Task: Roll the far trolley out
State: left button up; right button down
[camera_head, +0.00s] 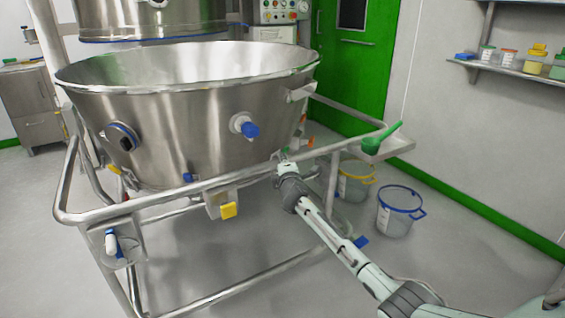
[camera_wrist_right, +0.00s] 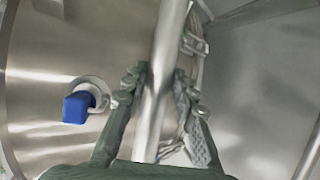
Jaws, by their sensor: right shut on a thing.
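The trolley is a tubular steel frame (camera_head: 150,203) carrying a large open steel bowl (camera_head: 190,115) with blue-capped ports on its side. My right arm reaches in from the lower right in the head view. My right gripper (camera_head: 283,160) is at the trolley's front rail, near its right part. In the right wrist view, the fingers of my right gripper (camera_wrist_right: 157,95) are on both sides of the steel rail (camera_wrist_right: 160,80), shut on it. A blue-capped port (camera_wrist_right: 80,105) shows left of the rail. My left gripper is not in view.
Two clear buckets, one with a yellow rim (camera_head: 354,180) and one with a blue rim (camera_head: 399,212), stand on the floor right of the trolley. A green scoop (camera_head: 380,138) lies on the trolley's side shelf. A green door (camera_head: 350,80) stands behind. The floor in front looks clear.

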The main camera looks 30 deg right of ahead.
jog(key=shift+w+f, duration=0.1)
jog(key=shift+f, duration=0.1)
jog(key=c, duration=1.2)
grip_release()
jog(key=shift+w+f, duration=0.1)
jog(key=shift+a, duration=0.1)
jog(key=v, duration=1.2)
